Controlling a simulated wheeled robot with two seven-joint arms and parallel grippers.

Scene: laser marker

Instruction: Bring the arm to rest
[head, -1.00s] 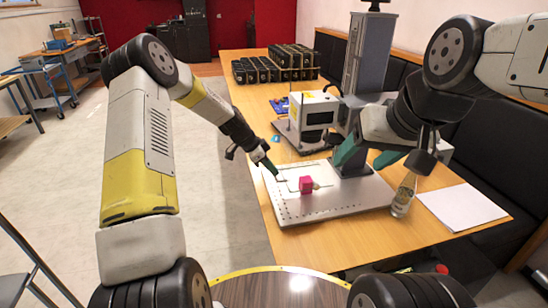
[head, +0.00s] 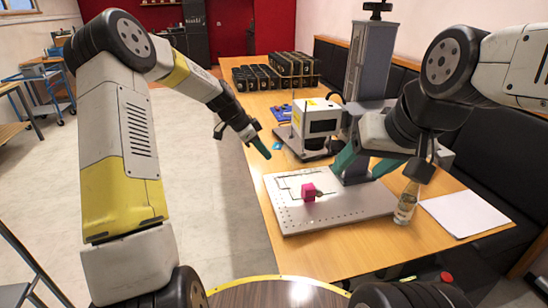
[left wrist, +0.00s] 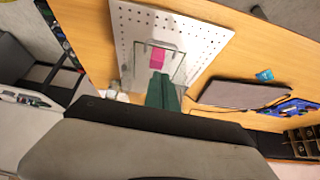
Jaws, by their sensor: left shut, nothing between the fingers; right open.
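My left gripper (head: 262,147) has teal fingers that are shut with nothing between them. It hangs over the left edge of the table, back and left of the laser marker's perforated base plate (head: 340,222). It also shows in the left wrist view (left wrist: 163,92). My right gripper (head: 362,163) has its teal fingers spread apart and is empty, above the back part of the plate near the column foot. A pink block (head: 308,191) sits on the plate, apart from both grippers. It also shows in the left wrist view (left wrist: 157,58).
The laser marker's grey column (head: 368,60) rises behind the plate. A bottle (head: 406,203) stands at the plate's right, beside a white sheet (head: 466,212). Black boxes (head: 275,70) line the far table.

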